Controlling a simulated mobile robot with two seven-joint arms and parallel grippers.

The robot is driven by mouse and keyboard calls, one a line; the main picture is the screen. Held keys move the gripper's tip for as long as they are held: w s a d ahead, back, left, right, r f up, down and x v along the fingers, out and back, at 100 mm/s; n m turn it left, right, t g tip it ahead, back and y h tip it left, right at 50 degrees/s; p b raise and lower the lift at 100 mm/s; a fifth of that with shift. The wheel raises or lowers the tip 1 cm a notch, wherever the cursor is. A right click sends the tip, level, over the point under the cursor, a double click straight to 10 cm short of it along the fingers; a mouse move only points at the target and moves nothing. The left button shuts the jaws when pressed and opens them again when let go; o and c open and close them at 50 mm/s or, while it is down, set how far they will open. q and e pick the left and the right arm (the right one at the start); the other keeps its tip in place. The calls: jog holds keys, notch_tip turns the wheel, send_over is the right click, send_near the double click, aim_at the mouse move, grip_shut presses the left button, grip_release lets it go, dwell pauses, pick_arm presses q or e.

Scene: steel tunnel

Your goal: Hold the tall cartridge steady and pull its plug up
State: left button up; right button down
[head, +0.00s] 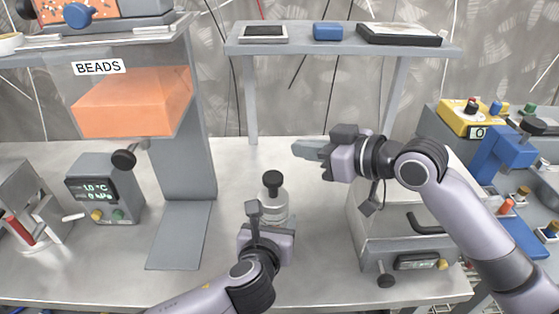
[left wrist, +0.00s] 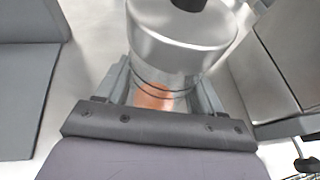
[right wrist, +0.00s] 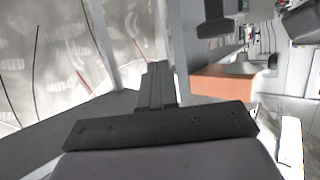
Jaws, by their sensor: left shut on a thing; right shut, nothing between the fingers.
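The tall cartridge (head: 274,203) is a silvery cylinder standing upright at the middle of the bench. Its black plug (head: 272,178) sits on its top. My left gripper (head: 272,222) is shut on the cartridge's lower body from the front. The left wrist view shows the cartridge (left wrist: 180,45) between the fingers (left wrist: 160,88), with a copper-coloured patch low down and the plug (left wrist: 190,4) cut by the top edge. My right gripper (head: 306,150) is shut and empty, up and to the right of the plug and apart from it. Its closed fingers (right wrist: 157,82) show in the right wrist view.
A bead dispenser with an orange hopper (head: 135,103) stands left, beside a small gauge box (head: 104,190). A grey box with a handle (head: 405,235) stands right, under my right arm. A raised shelf (head: 345,48) spans the back. Bare bench lies behind the cartridge.

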jog(key=w+a+r+n+g+h, duration=0.1)
jog(key=a+r+n+g, duration=0.1)
jog(key=a+g, duration=0.1)
jog(key=n+g+h, duration=0.6)
jog(key=h, duration=0.1)
send_near(274, 178)
jog(key=x, duration=0.5)
jog(key=shift+a+f, duration=0.2)
jog(key=shift+w+f, duration=0.1)
jog(key=shift+f, duration=0.45)
jog(key=shift+f, duration=0.1)
